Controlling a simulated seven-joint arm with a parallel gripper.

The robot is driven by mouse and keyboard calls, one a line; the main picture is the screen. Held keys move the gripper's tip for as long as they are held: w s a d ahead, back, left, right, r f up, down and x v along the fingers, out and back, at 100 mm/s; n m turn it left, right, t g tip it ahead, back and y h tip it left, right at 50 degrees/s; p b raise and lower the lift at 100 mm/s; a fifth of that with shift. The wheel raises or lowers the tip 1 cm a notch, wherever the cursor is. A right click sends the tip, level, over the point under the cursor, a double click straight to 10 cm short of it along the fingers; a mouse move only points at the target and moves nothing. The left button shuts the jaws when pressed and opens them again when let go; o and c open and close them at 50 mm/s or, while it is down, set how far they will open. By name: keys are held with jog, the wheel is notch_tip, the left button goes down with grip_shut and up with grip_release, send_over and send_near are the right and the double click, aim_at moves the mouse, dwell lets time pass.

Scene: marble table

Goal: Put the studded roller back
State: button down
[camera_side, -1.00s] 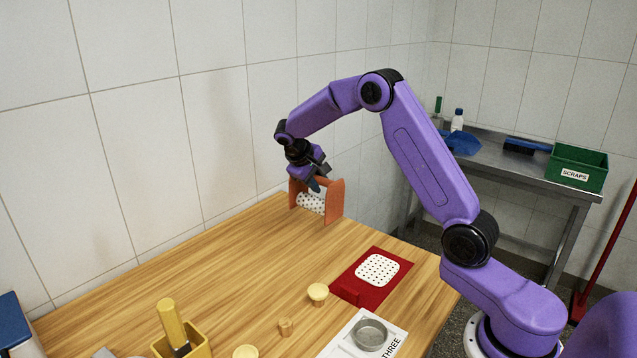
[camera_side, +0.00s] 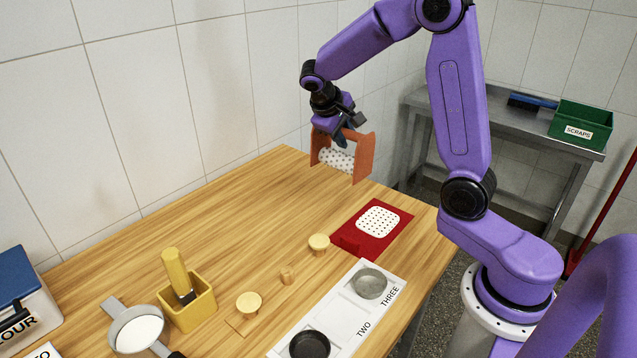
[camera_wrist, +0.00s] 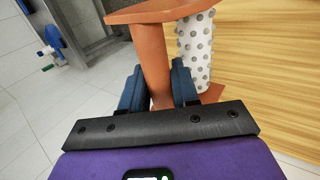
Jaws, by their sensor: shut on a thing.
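The studded roller is a white dotted cylinder (camera_side: 337,159) in an orange frame (camera_side: 364,156). My gripper (camera_side: 341,140) is shut on it, over the far end of the wooden table in the side view. In the wrist view my gripper's blue fingers (camera_wrist: 158,88) close around the frame's orange bar (camera_wrist: 152,60). The white studded cylinder (camera_wrist: 195,48) shows beside the bar, with an orange end plate at each end. I cannot tell how far the roller is above the table. A red mat (camera_side: 348,243) with a white dotted sheet (camera_side: 378,221) lies nearer on the table.
A labelled white board (camera_side: 340,318) bears a grey tin (camera_side: 369,283) and a dark tin (camera_side: 310,345). Wooden pieces (camera_side: 249,303), a yellow holder (camera_side: 200,308) and a sieve (camera_side: 138,333) stand nearby. Tiled wall borders the left; the table's middle is clear.

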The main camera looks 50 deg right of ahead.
jog(key=shift+s+a+r, duration=0.1)
jog(key=shift+s+a, duration=0.05)
jog(key=shift+s, duration=0.5)
jog(key=shift+s+a+r, duration=0.1)
jog(key=shift+s, duration=0.55)
jog(key=w+d+f, duration=0.4)
jog(key=w+f, duration=0.8)
jog(key=w, duration=0.1)
jog(key=shift+w+f, duration=0.25)
jog(key=shift+f, duration=0.05)
jog(key=shift+f, duration=0.1)
jog(key=c, duration=0.8)
grip_release()
jog(key=shift+f, duration=0.1)
jog(key=shift+c, duration=0.2)
